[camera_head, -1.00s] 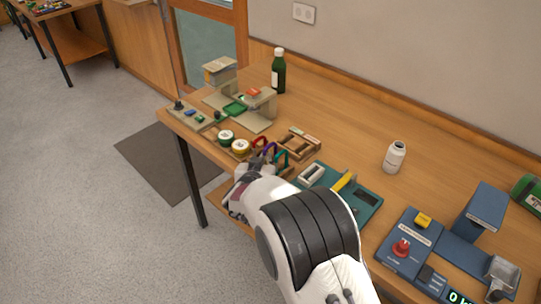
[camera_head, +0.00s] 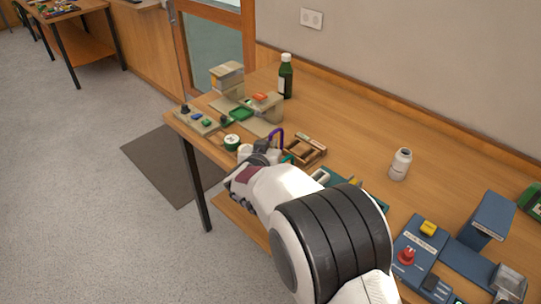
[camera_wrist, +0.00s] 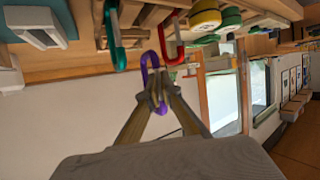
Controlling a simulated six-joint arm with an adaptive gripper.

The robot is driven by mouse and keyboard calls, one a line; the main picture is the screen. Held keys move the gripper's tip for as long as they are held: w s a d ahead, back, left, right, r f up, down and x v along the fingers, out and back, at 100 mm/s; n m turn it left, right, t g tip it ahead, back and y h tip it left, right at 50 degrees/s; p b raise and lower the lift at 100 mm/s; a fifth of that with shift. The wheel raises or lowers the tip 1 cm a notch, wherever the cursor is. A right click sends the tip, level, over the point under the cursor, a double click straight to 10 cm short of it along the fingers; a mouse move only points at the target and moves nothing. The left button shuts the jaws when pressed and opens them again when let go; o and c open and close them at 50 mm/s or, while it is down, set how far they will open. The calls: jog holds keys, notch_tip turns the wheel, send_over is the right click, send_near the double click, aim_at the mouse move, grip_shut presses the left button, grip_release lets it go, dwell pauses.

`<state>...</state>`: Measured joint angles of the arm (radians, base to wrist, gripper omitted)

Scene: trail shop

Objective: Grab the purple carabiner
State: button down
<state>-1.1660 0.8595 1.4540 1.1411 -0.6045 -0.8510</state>
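The purple carabiner (camera_head: 277,138) stands up at the tips of my gripper (camera_head: 266,146) in the head view, beside the wooden tray. In the wrist view the purple carabiner (camera_wrist: 145,66) passes between the closed fingertips of my gripper (camera_wrist: 157,98), with its loop showing on both sides of them. My gripper is shut on it. In the head view my gripper and wrist hide the red one.
A wooden tray (camera_head: 304,150) lies just beyond my gripper. Tape rolls (camera_head: 231,141) sit to the left. Table between the bottles is clear.

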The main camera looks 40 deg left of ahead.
aim_at(275, 131)
jog(key=shift+r, duration=1.35)
